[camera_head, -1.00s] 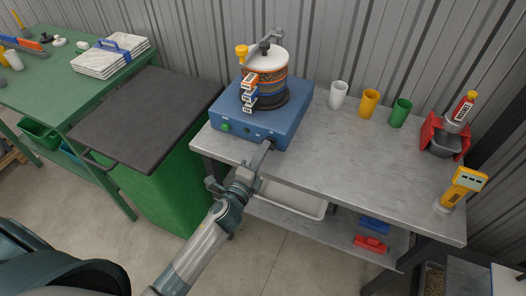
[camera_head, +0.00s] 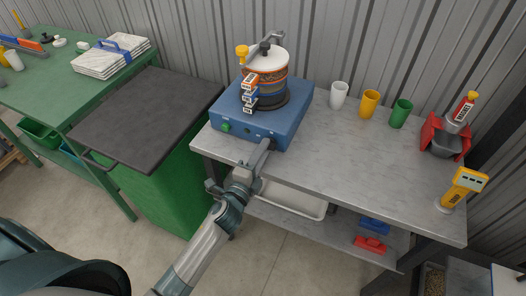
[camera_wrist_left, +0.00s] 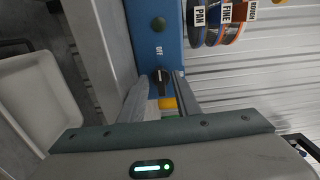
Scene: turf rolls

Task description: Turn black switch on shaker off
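The blue shaker (camera_head: 285,112) stands on the grey table with a stack of sieves (camera_head: 268,68) clamped on top. Its front panel shows in the left wrist view (camera_wrist_left: 158,12) with a dark green round button and an "OFF" label. The black switch (camera_wrist_left: 159,77) sits beside that label. My left gripper (camera_head: 266,148) is at the front right of the shaker. In the left wrist view its fingers (camera_wrist_left: 160,85) are apart, one on each side of the switch. I cannot tell whether they touch it. In the head view the gripper hides the switch. My right gripper is not in view.
White (camera_head: 338,95), yellow (camera_head: 369,103) and green cups (camera_head: 400,113) stand right of the shaker. A red holder (camera_head: 433,125) and a yellow device (camera_head: 462,185) are farther right. A white tray (camera_head: 300,203) is under the table. A green bin (camera_head: 170,185) stands left.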

